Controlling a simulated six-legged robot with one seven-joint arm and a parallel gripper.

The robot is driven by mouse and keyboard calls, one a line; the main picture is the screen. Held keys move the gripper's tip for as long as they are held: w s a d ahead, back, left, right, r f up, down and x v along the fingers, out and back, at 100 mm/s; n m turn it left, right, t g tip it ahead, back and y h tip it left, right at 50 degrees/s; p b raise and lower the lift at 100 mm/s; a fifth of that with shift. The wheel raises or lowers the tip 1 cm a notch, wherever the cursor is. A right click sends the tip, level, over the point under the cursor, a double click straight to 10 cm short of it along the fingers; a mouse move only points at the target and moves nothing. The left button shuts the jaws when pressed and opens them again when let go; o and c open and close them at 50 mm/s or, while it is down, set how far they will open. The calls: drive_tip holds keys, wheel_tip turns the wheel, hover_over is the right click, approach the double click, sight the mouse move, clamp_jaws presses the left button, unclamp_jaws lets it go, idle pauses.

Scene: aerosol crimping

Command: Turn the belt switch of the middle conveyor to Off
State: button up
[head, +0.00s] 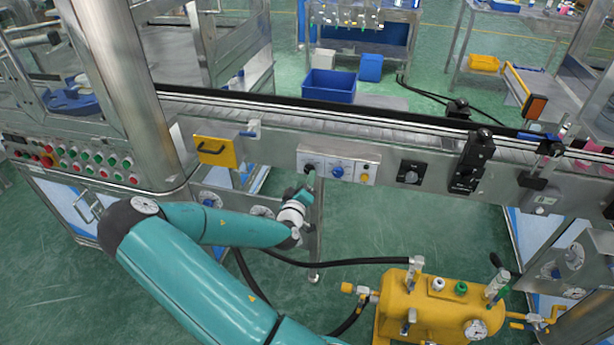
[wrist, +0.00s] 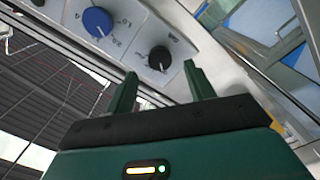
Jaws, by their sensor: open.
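A light control panel (head: 350,168) is mounted on the side of the middle conveyor (head: 285,125). It carries a blue knob (head: 337,172), a yellow button (head: 364,177) and, at its left end, a black knob (head: 310,166) partly hidden by my gripper (head: 309,182). In the wrist view, the black knob (wrist: 159,58) appears between the tips of my open gripper (wrist: 160,74), with the blue knob (wrist: 98,21) to its upper left. I cannot tell whether the fingers touch the black knob. The small dial markings are too blurred to read, so the knob's setting is unclear.
Another black knob (head: 411,174) sits on a separate plate to the right, beside a black sensor bracket (head: 474,160). A yellow handle plate (head: 215,151) is to the left. A yellow tank machine (head: 425,305) stands below right. Green floor lies open under the conveyor.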

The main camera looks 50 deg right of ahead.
drive_tip(key=v, duration=0.9)
drive_tip(key=shift+s+a, duration=0.15)
drive_tip(key=shift+a, duration=0.1)
drive_tip(key=shift+f, duration=0.1)
